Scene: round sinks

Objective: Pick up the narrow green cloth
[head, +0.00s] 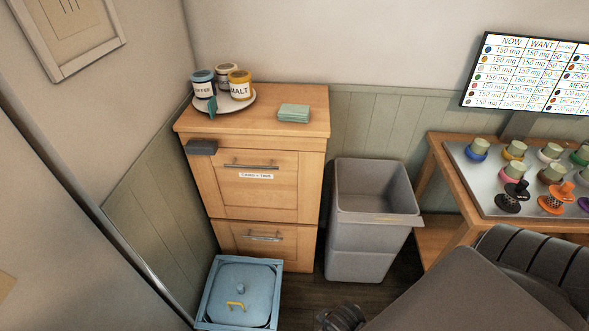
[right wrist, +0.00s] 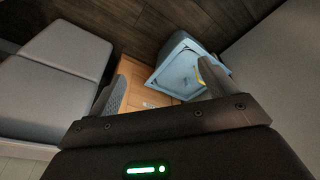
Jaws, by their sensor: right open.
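A folded pale green cloth (head: 294,113) lies flat on the right part of the wooden cabinet's top (head: 270,135). A small narrow teal-green item (head: 212,104) stands at the front of the round tray; I cannot tell what it is. In the right wrist view, my right gripper (right wrist: 160,78) is open and empty, with its two fingers wide apart. It points towards the cabinet front and the blue bin, and no cloth shows there. In the head view my right arm comes in at the lower right, low and well away from the cloth. My left gripper is not in view.
A round tray (head: 246,108) with several jars stands left of the cloth. A grey bin (head: 365,250) stands right of the cabinet, and a blue lidded bin (head: 258,277) in front. A dark grey block (head: 201,147) sits at the cabinet's front-left edge.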

